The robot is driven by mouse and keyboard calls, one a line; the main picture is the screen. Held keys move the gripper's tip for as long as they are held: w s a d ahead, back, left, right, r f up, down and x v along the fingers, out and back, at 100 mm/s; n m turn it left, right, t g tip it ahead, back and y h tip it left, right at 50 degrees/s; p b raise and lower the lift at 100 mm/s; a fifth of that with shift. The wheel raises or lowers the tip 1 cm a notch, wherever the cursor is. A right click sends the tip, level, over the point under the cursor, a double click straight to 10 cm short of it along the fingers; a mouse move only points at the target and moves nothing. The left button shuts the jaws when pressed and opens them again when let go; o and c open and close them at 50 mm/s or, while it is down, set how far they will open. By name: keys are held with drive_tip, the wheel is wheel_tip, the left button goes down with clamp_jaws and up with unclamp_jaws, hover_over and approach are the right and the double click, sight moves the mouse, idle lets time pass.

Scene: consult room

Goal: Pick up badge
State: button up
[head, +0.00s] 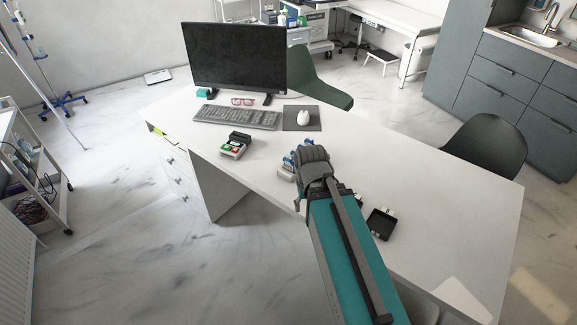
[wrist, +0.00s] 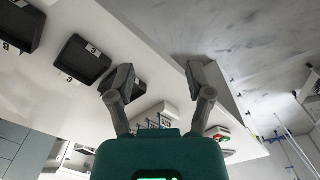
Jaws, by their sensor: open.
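My gripper (head: 307,160) hangs over the front part of the white desk (head: 440,215), its fingers pointing away from my body. In the wrist view its two fingers (wrist: 158,78) are spread wide with nothing between them. I cannot make out a badge for certain. A small white item with blue parts (head: 287,172) is partly hidden by the gripper; it also shows between the fingers, farther off, in the wrist view (wrist: 168,112). Black trays with small white labels lie on the desk, one to the right of my arm (head: 382,223) and one clear in the wrist view (wrist: 83,60).
A black device with red and green parts (head: 235,146) stands left of the gripper. A keyboard (head: 236,117), red glasses (head: 242,101), a mouse (head: 303,118) on a dark pad and a monitor (head: 235,55) are behind. The desk's right part is mostly clear. Chairs stand behind.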

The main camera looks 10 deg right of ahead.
sight(288, 157)
drive_tip(key=shift+o, duration=1.1)
drive_tip(key=shift+w, duration=0.4)
drive_tip(key=shift+o, duration=0.4)
drive_tip(key=w+r+m+p, duration=0.1)
drive_tip(key=w+m, duration=0.2)
drive_tip(key=w, duration=0.6)
drive_tip(key=w+r+m+p, duration=0.1)
drive_tip(key=w+m, duration=0.2)
drive_tip(key=w, duration=0.6)
drive_tip(key=w+r+m, duration=0.1)
drive_tip(key=w+m, duration=0.2)
drive_tip(key=w, duration=0.7)
drive_tip(key=shift+w+a+m+p, duration=0.1)
drive_tip(key=shift+m+p, duration=0.3)
drive_tip(key=shift+f, duration=0.2)
wheel_tip(288, 157, down, 8)
drive_tip(key=b, duration=0.8)
drive_tip(key=shift+f+b, duration=0.2)
drive_tip(key=shift+b, duration=0.15)
drive_tip(key=shift+f, duration=0.15)
wheel_tip(288, 157, down, 5)
drive_tip(key=b, duration=0.5)
